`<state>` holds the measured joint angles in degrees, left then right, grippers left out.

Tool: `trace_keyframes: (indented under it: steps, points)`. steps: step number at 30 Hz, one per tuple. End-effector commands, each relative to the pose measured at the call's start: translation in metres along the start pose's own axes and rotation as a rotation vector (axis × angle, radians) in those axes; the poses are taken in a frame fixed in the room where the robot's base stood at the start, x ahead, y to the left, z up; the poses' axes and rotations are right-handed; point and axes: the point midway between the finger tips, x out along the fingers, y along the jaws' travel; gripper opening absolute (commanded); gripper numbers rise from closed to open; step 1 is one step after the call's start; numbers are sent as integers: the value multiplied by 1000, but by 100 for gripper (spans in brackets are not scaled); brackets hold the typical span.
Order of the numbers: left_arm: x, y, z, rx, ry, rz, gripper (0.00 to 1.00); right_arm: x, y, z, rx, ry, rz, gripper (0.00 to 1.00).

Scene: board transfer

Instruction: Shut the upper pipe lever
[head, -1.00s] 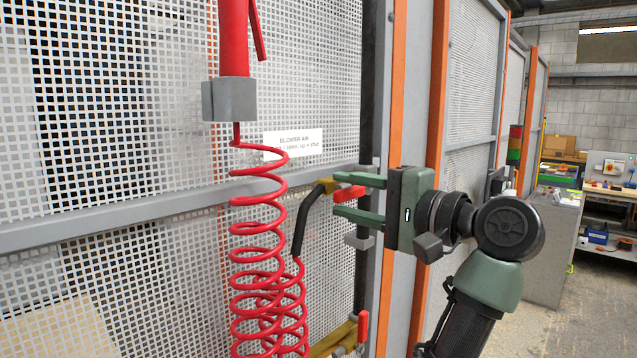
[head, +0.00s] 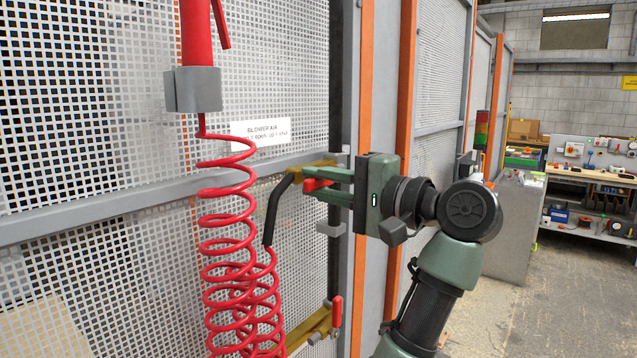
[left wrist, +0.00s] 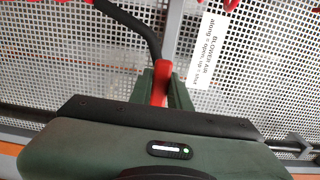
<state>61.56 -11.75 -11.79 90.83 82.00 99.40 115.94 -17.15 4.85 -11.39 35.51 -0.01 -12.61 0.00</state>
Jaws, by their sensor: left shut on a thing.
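The upper pipe lever (head: 318,184) is a small red handle below the upper brass pipe (head: 322,164), at the dark upright pipe on the mesh panel. It lies roughly level, along the brass pipe. My left gripper (head: 310,184) has its green fingers closed on it from the right. In the left wrist view the red lever (left wrist: 160,84) sits between the fingers, partly hidden by the gripper body. A second red lever (head: 336,311) stands upright on the lower brass pipe (head: 308,329). My right gripper is out of view.
A red coiled hose (head: 228,220) hangs left of the gripper, below a grey holder (head: 193,90). A white label (head: 260,133) reads "BLOWER AIR". Orange posts (head: 405,75) stand behind the arm. A workbench (head: 590,172) is far right, with open floor before it.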

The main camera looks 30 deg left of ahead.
Motion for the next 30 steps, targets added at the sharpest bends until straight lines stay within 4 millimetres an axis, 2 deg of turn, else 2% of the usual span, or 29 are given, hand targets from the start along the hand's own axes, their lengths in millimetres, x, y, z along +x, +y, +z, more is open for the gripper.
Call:
trace_keyframes:
  steps: [9,30]
  points:
    - [1,0,1,0,-3,1,0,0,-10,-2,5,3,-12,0]
    - [1,0,1,0,-5,2,0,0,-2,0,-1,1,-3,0]
